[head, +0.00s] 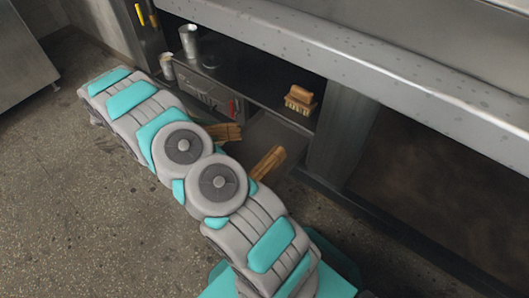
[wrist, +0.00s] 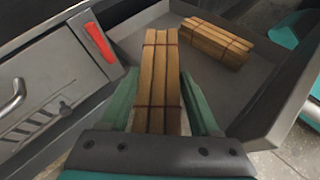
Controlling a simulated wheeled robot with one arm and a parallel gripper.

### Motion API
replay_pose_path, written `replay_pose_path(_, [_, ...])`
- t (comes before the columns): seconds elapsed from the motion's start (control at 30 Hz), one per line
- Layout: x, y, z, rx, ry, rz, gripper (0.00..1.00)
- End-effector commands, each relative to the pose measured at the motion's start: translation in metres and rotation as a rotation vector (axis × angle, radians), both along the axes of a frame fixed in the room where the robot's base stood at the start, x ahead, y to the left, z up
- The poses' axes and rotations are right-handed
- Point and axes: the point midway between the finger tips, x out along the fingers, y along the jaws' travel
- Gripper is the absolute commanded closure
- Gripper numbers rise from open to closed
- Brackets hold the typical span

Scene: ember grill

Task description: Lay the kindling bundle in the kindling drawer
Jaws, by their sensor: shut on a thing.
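In the wrist view my gripper (wrist: 158,78) is shut on a kindling bundle (wrist: 159,62), pale brown sticks bound with dark ties. The bundle points away from me, over the open grey kindling drawer (wrist: 228,88). I cannot tell whether it touches the drawer floor. A second, similar bundle (wrist: 217,43) lies in the drawer at the far right. In the head view my arm hides my gripper and much of the drawer (head: 272,133). Pieces of wood show beside the arm at its upper side (head: 226,132) and to its right (head: 268,163); I cannot tell which is held.
A metal post (head: 340,130) stands to the right. The floor at left is clear.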

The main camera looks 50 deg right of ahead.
Motion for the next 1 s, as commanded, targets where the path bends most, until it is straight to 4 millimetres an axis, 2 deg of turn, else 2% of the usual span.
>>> replay_pose_path(0.17, [-0.019,-0.023,-0.001,-0.001,0.004,-0.012,1.0])
replay_pose_path(0.5, [-0.066,-0.092,-0.002,0.0,0.002,-0.012,1.0])
replay_pose_path(0.8, [-0.102,-0.146,-0.001,-0.001,0.0,-0.01,1.0])
replay_pose_path(1.0, [-0.102,-0.147,-0.022,-0.001,0.002,-0.006,1.0])
